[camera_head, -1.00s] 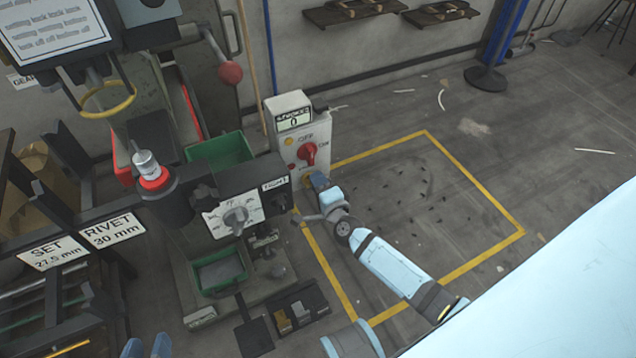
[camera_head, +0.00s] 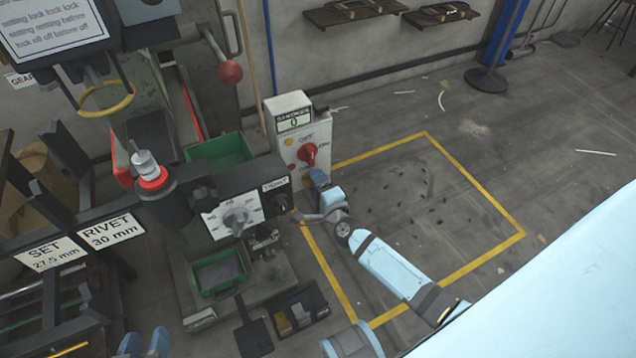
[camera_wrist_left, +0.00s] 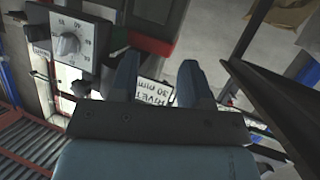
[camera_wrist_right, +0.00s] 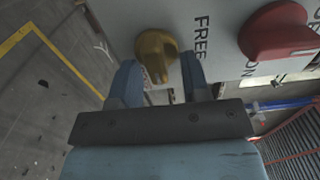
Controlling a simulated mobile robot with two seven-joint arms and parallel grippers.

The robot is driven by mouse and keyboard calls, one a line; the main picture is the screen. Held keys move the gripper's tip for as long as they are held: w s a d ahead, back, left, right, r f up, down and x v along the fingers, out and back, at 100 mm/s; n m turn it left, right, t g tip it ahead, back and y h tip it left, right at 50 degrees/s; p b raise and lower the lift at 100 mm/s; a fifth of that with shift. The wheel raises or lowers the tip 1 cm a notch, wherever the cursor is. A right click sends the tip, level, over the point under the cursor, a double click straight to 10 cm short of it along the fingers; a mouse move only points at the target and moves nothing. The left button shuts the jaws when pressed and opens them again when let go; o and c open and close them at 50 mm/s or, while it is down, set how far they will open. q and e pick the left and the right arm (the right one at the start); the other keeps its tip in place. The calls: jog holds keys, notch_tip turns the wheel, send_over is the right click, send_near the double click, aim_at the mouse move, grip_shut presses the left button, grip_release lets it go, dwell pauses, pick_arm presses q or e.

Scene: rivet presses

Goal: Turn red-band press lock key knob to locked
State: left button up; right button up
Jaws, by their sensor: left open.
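The red-band press (camera_head: 238,181) stands left of centre in the head view, with a red band (camera_head: 153,180) around its post. Its control box (camera_head: 290,120) carries a red switch (camera_head: 307,153) and, below it, the brass lock key knob, partly hidden by my right gripper (camera_head: 312,196). In the right wrist view the brass knob (camera_wrist_right: 154,52) lies between the fingertips of my right gripper (camera_wrist_right: 158,82), with gaps showing beside it. The word FREE is printed beside the knob. My left gripper (camera_head: 145,343) is open and empty at the bottom left; its fingers also show in the left wrist view (camera_wrist_left: 157,80).
A dial (camera_head: 236,218) and green bins (camera_head: 220,150) are on the press. A rack with SET and RIVET signs (camera_head: 110,231) stands at the left. The red switch (camera_wrist_right: 275,32) is close beside my right gripper.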

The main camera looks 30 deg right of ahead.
pick_arm(q)
jog(key=shift+s+f, duration=0.1)
jog(key=shift+s, duration=0.05)
jog(key=shift+s+a+f+g+y+p, duration=0.3)
jog(key=shift+a+f+g+p, duration=0.25)
jog(key=shift+p, duration=0.2)
pick_arm(e)
jog(key=s, duration=1.4)
jog(key=shift+a, duration=0.4)
